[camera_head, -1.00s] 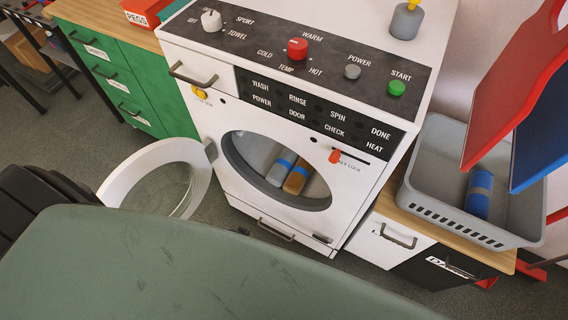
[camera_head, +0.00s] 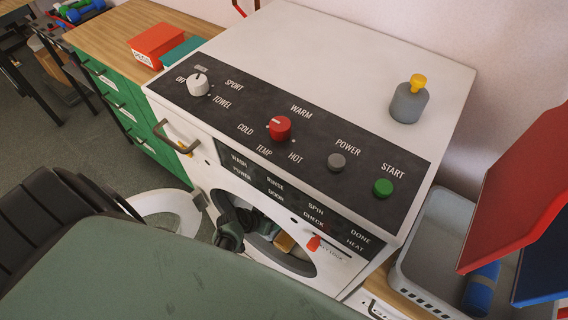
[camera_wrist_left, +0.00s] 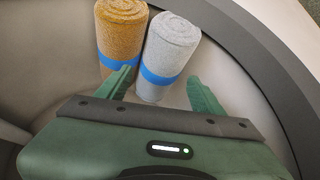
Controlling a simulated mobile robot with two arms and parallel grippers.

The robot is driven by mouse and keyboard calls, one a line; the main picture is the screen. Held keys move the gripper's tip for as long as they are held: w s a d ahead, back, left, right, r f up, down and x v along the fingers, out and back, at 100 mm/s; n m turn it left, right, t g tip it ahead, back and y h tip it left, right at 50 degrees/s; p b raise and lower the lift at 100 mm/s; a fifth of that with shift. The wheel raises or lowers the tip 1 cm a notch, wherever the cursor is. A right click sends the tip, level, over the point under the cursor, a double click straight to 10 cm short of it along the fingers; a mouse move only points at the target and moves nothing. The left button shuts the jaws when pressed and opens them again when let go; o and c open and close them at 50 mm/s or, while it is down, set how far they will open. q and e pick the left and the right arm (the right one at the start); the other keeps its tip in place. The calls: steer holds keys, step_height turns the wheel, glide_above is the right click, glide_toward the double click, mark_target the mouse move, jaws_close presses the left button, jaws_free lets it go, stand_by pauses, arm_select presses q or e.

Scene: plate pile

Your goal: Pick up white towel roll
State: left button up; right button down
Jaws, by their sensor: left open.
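The white towel roll (camera_wrist_left: 170,50), a pale grey-white roll with a blue band, lies inside the washer drum in the left wrist view. A brown towel roll (camera_wrist_left: 120,35) with a blue band lies against its left side. My left gripper (camera_wrist_left: 160,88) is open and empty, its two green fingers pointing at the lower end of the white roll, with the left fingertip close to the brown roll. In the head view my left gripper (camera_head: 231,237) reaches into the round door opening. There the brown roll (camera_head: 284,243) shows partly, and the white roll is mostly hidden. My right gripper is not in view.
The washer (camera_head: 310,50) has its round door (camera_head: 168,205) swung open to the left. A grey basket (camera_head: 440,235) with a blue roll (camera_head: 482,287) stands on the right. The drum wall surrounds the gripper closely.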

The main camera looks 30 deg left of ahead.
arm_select(q)
steer(key=shift+b+x, duration=0.3)
steer(key=shift+x, duration=0.7)
steer(key=shift+w+f, duration=0.15)
steer(key=shift+f, duration=0.2)
steer(key=b+x, duration=0.2)
steer(key=x, duration=0.1)
steer(key=shift+w+f, duration=0.15)
steer(key=shift+f, duration=0.05)
steer(key=shift+w+d+f, duration=0.1)
steer(key=shift+f, duration=0.2)
steer(key=shift+w, duration=0.15)
steer(key=c, duration=0.4)
steer(key=shift+r, duration=0.1)
jaws_close()
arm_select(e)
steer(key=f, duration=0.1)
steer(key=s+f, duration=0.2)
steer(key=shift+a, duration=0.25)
